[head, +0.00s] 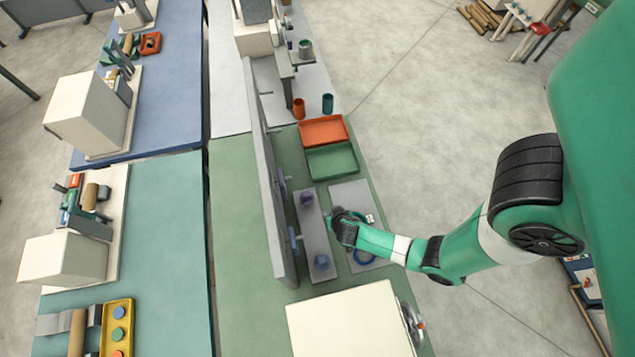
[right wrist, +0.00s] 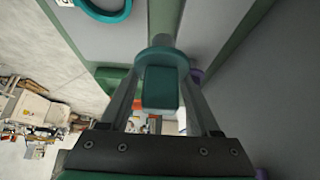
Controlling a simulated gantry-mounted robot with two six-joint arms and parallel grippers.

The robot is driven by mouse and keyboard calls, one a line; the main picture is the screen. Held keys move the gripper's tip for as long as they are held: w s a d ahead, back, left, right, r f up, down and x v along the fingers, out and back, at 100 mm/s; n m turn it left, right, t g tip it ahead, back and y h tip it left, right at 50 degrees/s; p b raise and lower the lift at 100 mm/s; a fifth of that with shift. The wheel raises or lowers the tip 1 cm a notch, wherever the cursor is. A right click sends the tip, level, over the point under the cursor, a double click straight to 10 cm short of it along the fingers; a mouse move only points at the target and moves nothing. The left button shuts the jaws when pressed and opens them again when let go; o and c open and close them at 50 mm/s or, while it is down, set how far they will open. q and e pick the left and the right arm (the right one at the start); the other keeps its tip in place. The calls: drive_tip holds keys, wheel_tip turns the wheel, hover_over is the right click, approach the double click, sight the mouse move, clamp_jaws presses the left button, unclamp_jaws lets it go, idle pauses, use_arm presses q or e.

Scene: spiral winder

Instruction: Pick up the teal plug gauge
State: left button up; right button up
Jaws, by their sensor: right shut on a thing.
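The teal plug gauge (right wrist: 160,88) shows in the right wrist view, with a blocky teal handle, a round teal collar and a grey cylinder beyond it. My right gripper (right wrist: 160,80) is shut on it, with one finger on each side of the handle. In the head view my right gripper (head: 338,222) is over the grey strip beside the upright panel, and it hides the gauge there. Whether the gauge touches the strip I cannot tell. My left gripper is not in view.
A purple piece (head: 307,199) and a blue piece (head: 322,262) stand on the grey strip. The upright grey panel (head: 265,175) is close on the left. Orange (head: 322,119) and green (head: 332,160) trays lie beyond; a white machine (head: 345,325) is in front.

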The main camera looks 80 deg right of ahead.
drive_tip(key=s+d, duration=0.1)
drive_tip(key=s, duration=0.2)
drive_tip(key=s+d, duration=0.2)
drive_tip(key=s, duration=0.2)
drive_tip(key=s+d, duration=0.2)
drive_tip(key=s, duration=0.2)
drive_tip(key=shift+s+d, duration=0.1)
drive_tip(key=shift+s, duration=0.15)
